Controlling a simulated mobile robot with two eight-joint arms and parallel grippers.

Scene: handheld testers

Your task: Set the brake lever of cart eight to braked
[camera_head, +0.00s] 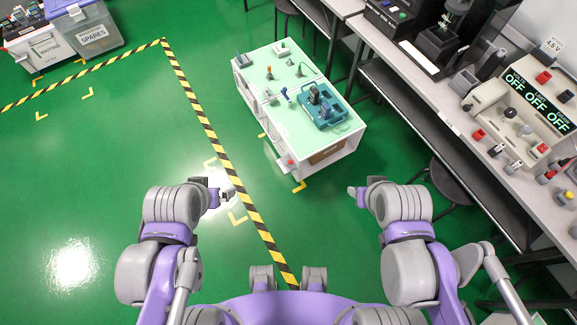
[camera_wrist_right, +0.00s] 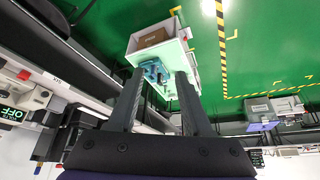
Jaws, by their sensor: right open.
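A white cart (camera_head: 242,93) with a pale green top stands ahead of my arms in the head view; its number cannot be read. It also shows in the right wrist view (camera_wrist_right: 184,45), beyond the fingers. A small red-tipped part (camera_head: 290,161) sits low at the cart's near left corner; it may be the brake lever, and its setting cannot be told. My right gripper (camera_head: 357,191) is open and empty, short of the cart; its two dark fingers fill the right wrist view (camera_wrist_right: 159,74). My left gripper (camera_head: 225,194) is left of the cart, apart from it, its jaws unclear.
A teal tray (camera_head: 338,120) and small tools are on the cart top. A long bench (camera_head: 440,112) with testers and stools runs along the right. Yellow-black tape (camera_head: 205,122) crosses the green floor. Grey bins (camera_head: 100,38) stand far left. The left floor is clear.

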